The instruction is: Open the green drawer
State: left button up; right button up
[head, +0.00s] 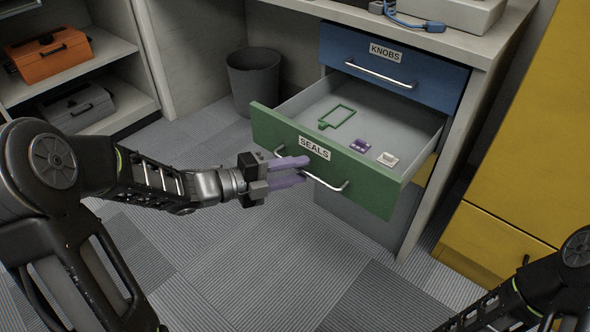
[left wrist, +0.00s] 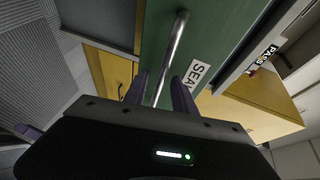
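The green drawer (head: 373,184), labelled SEALS, is pulled well out of the desk, and its grey inside shows. Its silver bar handle (head: 328,184) runs along the front; it also shows in the left wrist view (left wrist: 172,50). A green frame, a purple piece (head: 360,146) and a white piece (head: 387,159) lie in the drawer. My right gripper is out of view.
The blue KNOBS drawer (head: 340,55) above is shut. A dark bin (head: 254,80) stands behind to the left. Shelves with an orange case (head: 48,56) and a grey case (head: 77,108) are at far left. A yellow cabinet (head: 520,150) stands right. The floor before the drawer is clear.

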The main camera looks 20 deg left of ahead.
pick_arm(q)
jog(key=p+v, duration=0.2)
jog(key=v, duration=0.6)
jog(key=shift+p, duration=0.3)
jog(key=shift+w+d, duration=0.1)
